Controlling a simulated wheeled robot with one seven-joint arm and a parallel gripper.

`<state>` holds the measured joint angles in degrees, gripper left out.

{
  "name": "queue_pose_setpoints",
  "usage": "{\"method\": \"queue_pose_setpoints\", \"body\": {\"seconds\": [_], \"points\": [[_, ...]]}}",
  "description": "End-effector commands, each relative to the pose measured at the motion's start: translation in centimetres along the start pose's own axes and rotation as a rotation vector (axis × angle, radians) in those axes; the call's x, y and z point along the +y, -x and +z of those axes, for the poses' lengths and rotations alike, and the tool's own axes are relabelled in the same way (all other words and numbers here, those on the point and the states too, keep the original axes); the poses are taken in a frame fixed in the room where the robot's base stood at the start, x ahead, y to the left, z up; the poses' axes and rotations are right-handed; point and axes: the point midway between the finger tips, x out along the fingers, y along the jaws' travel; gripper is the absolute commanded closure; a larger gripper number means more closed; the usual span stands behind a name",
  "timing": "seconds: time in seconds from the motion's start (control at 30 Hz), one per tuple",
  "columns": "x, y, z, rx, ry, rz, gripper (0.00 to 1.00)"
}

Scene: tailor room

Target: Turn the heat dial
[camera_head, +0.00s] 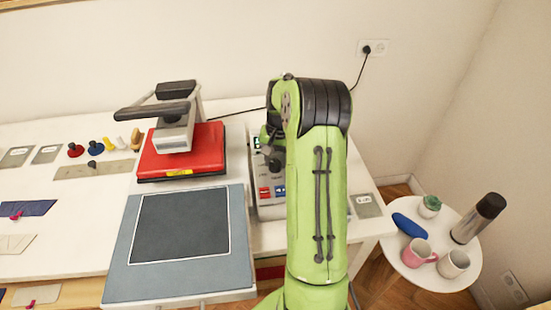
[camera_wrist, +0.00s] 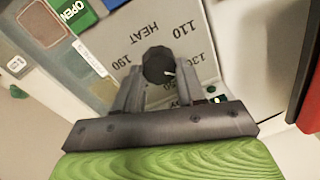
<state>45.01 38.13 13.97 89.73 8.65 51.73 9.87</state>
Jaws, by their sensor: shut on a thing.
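The heat dial (camera_wrist: 157,62) is a small black round knob on a grey panel (camera_wrist: 225,50) marked HEAT, with 110, 190 and a partly covered 130 around it. Its white pointer mark is at its right side in the wrist view, toward the partly covered 130. My gripper (camera_wrist: 157,76) is shut on the dial, one finger on each side. The fingers cover part of the lettering. In the head view my green arm hides much of the control box (camera_head: 268,211).
A red heat press (camera_head: 214,150) with a black handle stands left of the box, and a grey pad (camera_head: 240,240) lies in front of it. Small knobs and tools lie further left. A round side table (camera_head: 440,282) with cups and a flask (camera_head: 478,218) stands at right.

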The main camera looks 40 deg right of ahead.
Motion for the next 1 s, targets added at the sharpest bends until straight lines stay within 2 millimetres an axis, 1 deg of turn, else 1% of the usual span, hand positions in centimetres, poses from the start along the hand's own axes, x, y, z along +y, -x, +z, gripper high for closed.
{"method": "queue_pose_setpoints", "body": {"seconds": [0.6, 0.8, 1.0], "points": [[0.22, 0.09, 0.09, 0.037, -0.568, -0.001, 0.91], [0.25, 0.08, 0.16, 0.045, -0.709, -0.002, 0.91], [0.26, 0.08, 0.2, 0.051, -0.803, -0.002, 0.91]]}}
